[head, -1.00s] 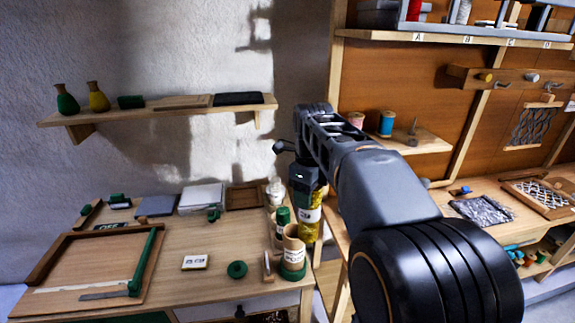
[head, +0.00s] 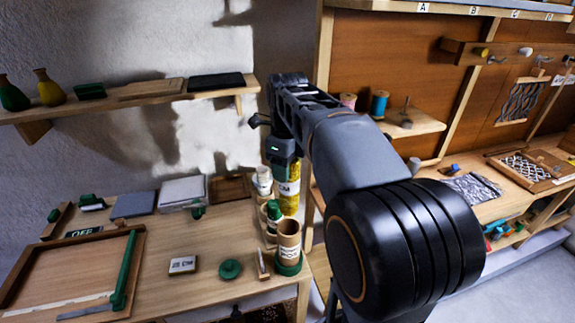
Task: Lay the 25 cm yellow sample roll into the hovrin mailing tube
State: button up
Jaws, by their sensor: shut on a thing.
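An open cardboard tube (head: 287,241) with a white label stands upright in a green base at the table's right end. I take it for the hovrin mailing tube, but its label is too small to read surely. The roll's lower end shows just above the tube's mouth in the picture, apart from it; I cannot tell whether it is directly over it or behind.
A green-capped container (head: 273,216) and a white bottle (head: 262,181) stand close left of the roll. A green disc (head: 230,269) and a small label card (head: 183,265) lie on the table (head: 208,290). A wooden frame tray (head: 70,265) fills the left side. A wall shelf (head: 130,104) hangs above.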

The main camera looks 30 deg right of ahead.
aim_at(287, 204)
jog(key=shift+r, duration=0.1)
jog(key=shift+f+b, duration=2)
jog(key=shift+f, duration=1.15)
jog(key=shift+f+b, duration=2.35)
jog(key=shift+f, duration=0.8)
